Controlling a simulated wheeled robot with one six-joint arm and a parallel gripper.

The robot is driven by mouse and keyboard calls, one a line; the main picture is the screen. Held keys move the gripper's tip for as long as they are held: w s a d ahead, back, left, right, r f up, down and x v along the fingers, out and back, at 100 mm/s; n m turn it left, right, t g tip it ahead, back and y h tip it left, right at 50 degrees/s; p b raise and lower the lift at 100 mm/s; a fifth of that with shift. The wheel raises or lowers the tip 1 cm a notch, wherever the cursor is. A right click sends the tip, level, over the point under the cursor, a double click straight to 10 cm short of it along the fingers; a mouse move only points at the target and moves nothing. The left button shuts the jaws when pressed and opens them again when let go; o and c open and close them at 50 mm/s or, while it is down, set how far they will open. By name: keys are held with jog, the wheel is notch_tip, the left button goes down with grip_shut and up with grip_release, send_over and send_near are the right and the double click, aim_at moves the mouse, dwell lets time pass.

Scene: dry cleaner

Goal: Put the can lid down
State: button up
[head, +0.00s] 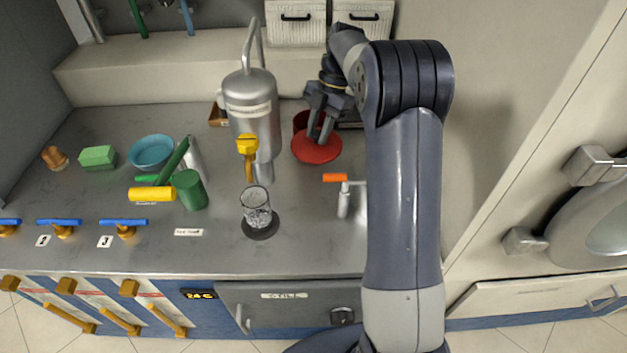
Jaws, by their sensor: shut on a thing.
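The red can lid (316,153) is a round disc toward the back of the grey counter, right of the steel still. My gripper (318,138) points down and is shut on the lid from above. A red can (300,121) with a dark inside shows just behind and left of the lid, partly hidden by my gripper and the lid. I cannot tell whether the lid touches the can or the counter.
The steel still (251,100) with a yellow tap stands left of my gripper. A glass (257,208) stands on a dark round pad below it. An orange-handled tap (343,190) is in front of the lid. A blue bowl (151,152) and green cup (190,190) are further left.

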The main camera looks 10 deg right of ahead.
aim_at(330, 139)
jog(key=f+b, duration=0.2)
jog(key=f, duration=1.5)
jog(key=shift+w, duration=0.2)
jog(key=o, duration=0.5)
jog(key=shift+f+b, duration=0.15)
jog(key=shift+b, duration=0.2)
jog(key=o, duration=0.5)
jog(key=v, duration=1.2)
